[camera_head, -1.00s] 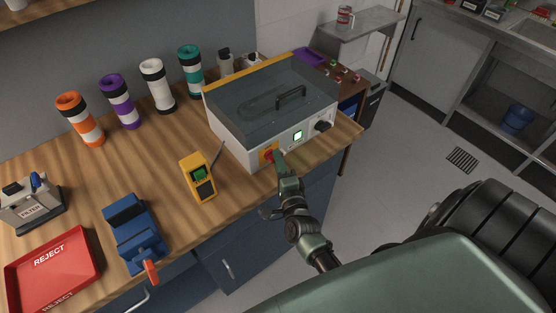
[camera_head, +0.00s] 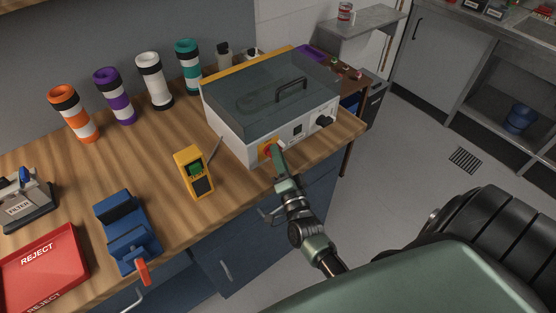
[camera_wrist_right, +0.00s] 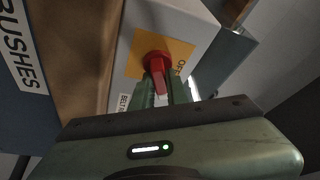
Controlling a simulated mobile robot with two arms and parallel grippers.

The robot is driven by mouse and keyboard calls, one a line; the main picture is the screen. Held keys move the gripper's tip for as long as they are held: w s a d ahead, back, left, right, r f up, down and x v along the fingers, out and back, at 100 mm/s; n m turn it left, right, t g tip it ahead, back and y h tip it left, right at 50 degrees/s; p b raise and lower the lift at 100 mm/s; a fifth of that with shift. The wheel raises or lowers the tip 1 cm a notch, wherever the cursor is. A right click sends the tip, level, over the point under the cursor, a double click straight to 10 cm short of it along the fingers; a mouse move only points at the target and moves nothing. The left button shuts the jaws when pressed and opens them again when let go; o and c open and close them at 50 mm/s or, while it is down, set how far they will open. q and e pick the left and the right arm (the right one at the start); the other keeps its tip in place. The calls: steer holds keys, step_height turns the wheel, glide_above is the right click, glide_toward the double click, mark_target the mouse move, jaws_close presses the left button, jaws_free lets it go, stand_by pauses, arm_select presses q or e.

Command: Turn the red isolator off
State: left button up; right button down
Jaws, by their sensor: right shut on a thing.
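The red isolator is a rotary knob on a yellow plate, on the front of a white box-shaped machine (camera_head: 240,128) with a dark see-through lid. In the head view the isolator (camera_head: 268,150) is partly hidden by my right gripper (camera_head: 277,152). In the right wrist view the red isolator (camera_wrist_right: 156,64) sits between the two green fingers of my right gripper (camera_wrist_right: 161,92), which are shut on its handle. The lettering "OFF" shows on the plate beside the knob. The machine's small display (camera_head: 297,129) is dark. My left gripper is not in view.
Open floor lies to the right.

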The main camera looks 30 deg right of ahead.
steer(key=n+b, duration=0.1)
steer(key=n+t+b, duration=0.1)
steer(key=n, duration=0.1)
steer(key=shift+f+n+y, duration=0.2)
steer(key=shift+n+y, duration=0.1)
steer(key=shift+y, duration=0.1)
steer(key=n+y+b, duration=0.1)
steer(key=n, duration=0.1)
steer(key=n+t, duration=0.1)
steer(key=n, duration=0.1)
steer(key=shift+a+r+n+y+b, duration=0.1)
steer(key=shift+r+n+y+b, duration=0.05)
steer(key=shift+n+y+b, duration=0.25)
steer(key=n+y, duration=0.1)
steer(key=n, duration=0.1)
steer(key=n+y+b, duration=0.1)
steer(key=n, duration=0.1)
steer(key=shift+r+n+t+y, duration=0.1)
steer(key=shift+n+t+y, duration=0.2)
steer(key=shift+t, duration=0.1)
steer(key=shift+a+n+y+b, duration=0.15)
steer(key=shift+n+y+b, duration=0.5)
steer(key=shift+n, duration=1.05)
steer(key=shift+n+y, duration=0.3)
steer(key=shift+y, duration=0.05)
steer(key=c, duration=1.4)
jaws_free()
